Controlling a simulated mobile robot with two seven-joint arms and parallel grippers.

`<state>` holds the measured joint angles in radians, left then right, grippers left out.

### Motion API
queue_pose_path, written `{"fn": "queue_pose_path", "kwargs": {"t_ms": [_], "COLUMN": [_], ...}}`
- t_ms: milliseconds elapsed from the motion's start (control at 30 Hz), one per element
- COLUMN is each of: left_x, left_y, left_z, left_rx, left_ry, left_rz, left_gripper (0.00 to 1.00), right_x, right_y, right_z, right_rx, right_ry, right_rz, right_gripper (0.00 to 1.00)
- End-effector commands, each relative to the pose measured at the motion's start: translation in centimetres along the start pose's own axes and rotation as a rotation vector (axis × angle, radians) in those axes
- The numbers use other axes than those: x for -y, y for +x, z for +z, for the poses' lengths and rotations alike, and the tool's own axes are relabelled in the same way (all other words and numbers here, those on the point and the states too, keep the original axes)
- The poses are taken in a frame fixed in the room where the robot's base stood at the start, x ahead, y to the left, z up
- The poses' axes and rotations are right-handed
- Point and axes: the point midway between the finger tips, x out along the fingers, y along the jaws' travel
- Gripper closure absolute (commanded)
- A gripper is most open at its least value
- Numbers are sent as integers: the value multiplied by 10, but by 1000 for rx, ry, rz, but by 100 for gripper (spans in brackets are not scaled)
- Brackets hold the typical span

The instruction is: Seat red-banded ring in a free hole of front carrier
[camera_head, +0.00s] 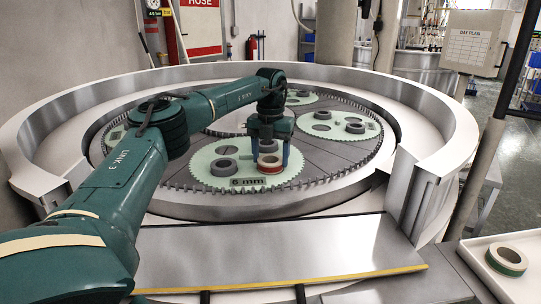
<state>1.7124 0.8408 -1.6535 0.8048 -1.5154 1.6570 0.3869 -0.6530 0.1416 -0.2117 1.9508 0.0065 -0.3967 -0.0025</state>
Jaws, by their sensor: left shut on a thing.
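The front carrier (206,176) is a pale green toothed disc marked "6 mm" on the lapping plate. My left gripper (270,163) points down over its right part. Its blue fingers are shut on the red-banded ring (270,169), a pale ring with a red band low on its side. The ring is upright at the carrier's surface; whether it is in a hole or just above one I cannot tell. My right gripper is not in view.
A raised round metal wall (440,130) surrounds the toothed plate, with a gap at the front right. Other carriers (352,127) lie farther back. A flat metal shelf (280,252) with a yellow edge is in front. A green-banded ring (506,260) lies on a white tray (478,256) at right.

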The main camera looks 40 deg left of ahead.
Motion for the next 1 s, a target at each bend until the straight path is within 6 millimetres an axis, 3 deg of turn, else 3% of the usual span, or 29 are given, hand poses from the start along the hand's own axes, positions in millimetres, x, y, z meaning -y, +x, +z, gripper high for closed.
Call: {"fn": "queue_pose_path", "kwargs": {"t_ms": [367, 400, 600, 1000], "left_x": [0, 0, 0, 0], "left_y": [7, 8, 7, -2], "left_z": [0, 0, 0, 1], "left_rx": [1, 1, 1, 3], "left_ry": [0, 0, 0, 0], "left_rz": [-1, -1, -1, -2], "left_gripper": [67, 35, 19, 16], "right_x": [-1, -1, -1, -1], "right_y": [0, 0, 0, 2], "right_z": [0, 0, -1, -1], "right_rx": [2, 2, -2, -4], "right_ry": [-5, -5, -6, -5], "right_rz": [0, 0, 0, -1], "right_gripper": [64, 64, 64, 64]}}
